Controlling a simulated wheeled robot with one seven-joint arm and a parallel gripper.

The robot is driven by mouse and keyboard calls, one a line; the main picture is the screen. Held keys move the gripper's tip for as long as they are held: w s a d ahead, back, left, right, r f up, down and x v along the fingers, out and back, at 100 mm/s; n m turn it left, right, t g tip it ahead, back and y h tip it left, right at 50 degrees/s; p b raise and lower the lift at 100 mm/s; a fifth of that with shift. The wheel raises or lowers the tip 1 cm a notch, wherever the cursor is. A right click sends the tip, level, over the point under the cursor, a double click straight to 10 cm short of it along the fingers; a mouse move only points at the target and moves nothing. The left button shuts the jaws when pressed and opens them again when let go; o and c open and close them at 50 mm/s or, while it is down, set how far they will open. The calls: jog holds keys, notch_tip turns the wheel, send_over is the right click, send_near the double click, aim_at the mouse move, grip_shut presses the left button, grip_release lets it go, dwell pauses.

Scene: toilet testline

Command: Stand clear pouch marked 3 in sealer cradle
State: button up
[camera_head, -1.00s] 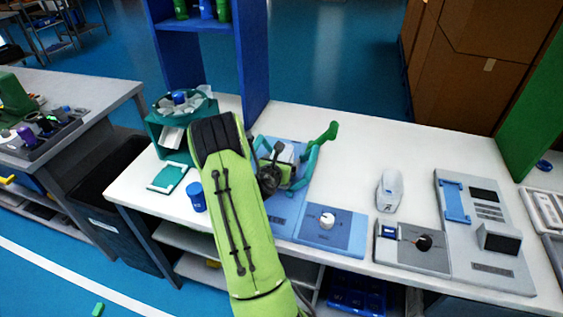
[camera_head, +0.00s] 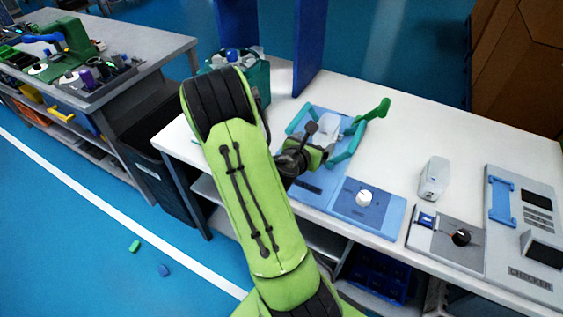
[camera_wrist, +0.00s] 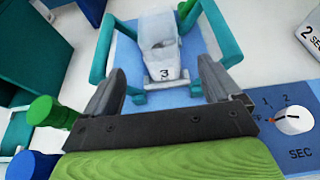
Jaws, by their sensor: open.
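The clear pouch marked 3 (camera_wrist: 162,40) is in the sealer cradle (camera_wrist: 205,93), between its teal arms, with its white numbered end toward my gripper. It looks roughly upright. It also shows as a pale shape in the head view (camera_head: 328,126), on the blue sealer base (camera_head: 309,186). My gripper (camera_wrist: 160,67) is open, its two grey fingers on either side of the pouch's near end with visible gaps. Nothing is held in it. Whether the pouch's bottom rests fully in the cradle cannot be told. In the head view my arm partly hides the gripper.
A blue panel with a white dial (camera_head: 364,198) adjoins the sealer. A teal bin (camera_head: 257,82) is behind my arm. White bench is free beyond the sealer. Small pieces lie on the floor.

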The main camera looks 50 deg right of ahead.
jog(key=w+a+r+m+t+y, duration=0.15)
jog(key=a+r+m+y, duration=0.25)
jog(key=a+m, duration=0.55)
jog(key=w+a+r+m+t+y, duration=0.1)
jog(key=w+a+r+m+y, duration=0.25)
jog(key=a+m, duration=0.6)
jog(key=s+a+r+y, duration=0.2)
jog(key=s+a+y, duration=0.1)
jog(key=a, duration=0.6)
jog(key=s+a+r+y, duration=0.3)
jog(key=s+a, duration=0.3)
jog(key=a, duration=0.2)
jog(key=shift+s+a+r+m+t, duration=0.15)
jog(key=shift+a+r+m+t, duration=0.1)
jog(key=shift+a+m+t, duration=0.2)
